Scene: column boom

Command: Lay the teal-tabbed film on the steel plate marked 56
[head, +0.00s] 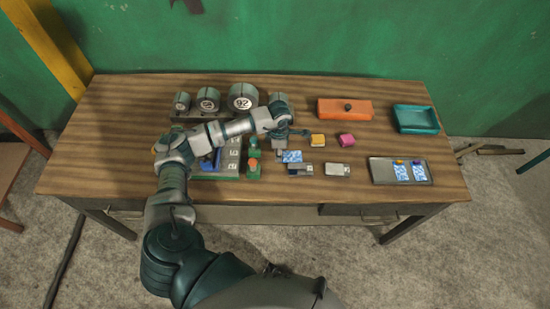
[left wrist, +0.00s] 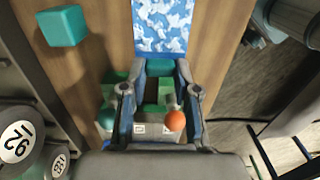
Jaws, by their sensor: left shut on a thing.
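The blue-and-white patterned film (head: 291,156) is at the middle of the table in the head view. It also shows in the left wrist view (left wrist: 163,25), straight out beyond my fingers. My left gripper (head: 279,147) is at its left edge, shut on its teal end; in the left wrist view the fingers (left wrist: 160,68) close on that end. Two small grey plates lie just in front: one (head: 305,170) close below the film, the other (head: 337,170) to its right. Their markings are too small to read. My right gripper is out of view.
A teal block (left wrist: 62,25) stands beside the film. A yellow block (head: 318,140) and a pink block (head: 347,140) lie behind the plates. A grey tray (head: 378,172) holds two more films. Levers (head: 254,170) stand left. An orange box (head: 345,109) and teal bin (head: 415,120) are behind.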

